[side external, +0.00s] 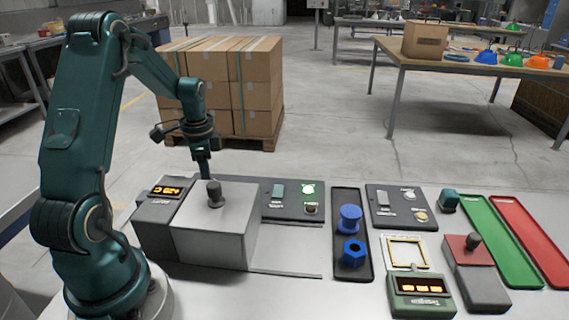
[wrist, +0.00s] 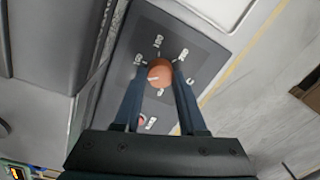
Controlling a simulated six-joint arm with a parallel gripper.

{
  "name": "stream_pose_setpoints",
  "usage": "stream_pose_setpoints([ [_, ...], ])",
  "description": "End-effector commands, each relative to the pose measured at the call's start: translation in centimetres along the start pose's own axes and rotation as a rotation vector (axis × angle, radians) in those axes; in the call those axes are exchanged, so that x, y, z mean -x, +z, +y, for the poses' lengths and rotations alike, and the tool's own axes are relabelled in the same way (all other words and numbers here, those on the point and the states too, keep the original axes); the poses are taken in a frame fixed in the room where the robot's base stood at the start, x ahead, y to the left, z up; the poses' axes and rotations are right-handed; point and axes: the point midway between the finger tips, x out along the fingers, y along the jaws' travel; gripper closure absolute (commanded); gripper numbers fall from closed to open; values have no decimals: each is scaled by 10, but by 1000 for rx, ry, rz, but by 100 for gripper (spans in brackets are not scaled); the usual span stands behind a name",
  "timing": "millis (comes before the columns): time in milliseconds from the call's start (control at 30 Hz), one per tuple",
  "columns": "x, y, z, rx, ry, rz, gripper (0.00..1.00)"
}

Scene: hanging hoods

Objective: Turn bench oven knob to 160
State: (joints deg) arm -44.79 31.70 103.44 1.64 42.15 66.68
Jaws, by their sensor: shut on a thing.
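An orange-brown round knob (wrist: 159,73) with a pale pointer mark sits on a dark panel (wrist: 205,55) in the wrist view. My gripper (wrist: 160,69) is shut on the knob, one finger on each side. In the side view my gripper (side external: 204,172) points down behind a grey box (side external: 215,235) with a dark peg on top, and the knob cannot be made out there. An orange-lit display (side external: 167,190) stands left of the box; its digits are not clearly readable.
A red button (wrist: 142,121) lies near the fingers. Stacked cartons (side external: 235,85) stand behind on the floor.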

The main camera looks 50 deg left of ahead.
Motion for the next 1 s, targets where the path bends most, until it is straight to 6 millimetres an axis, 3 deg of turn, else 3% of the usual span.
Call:
stream_pose_setpoints([
  [500,1,1,0,-424,-1,22,100],
  [1000,1,2,0,-576,-1,29,100],
])
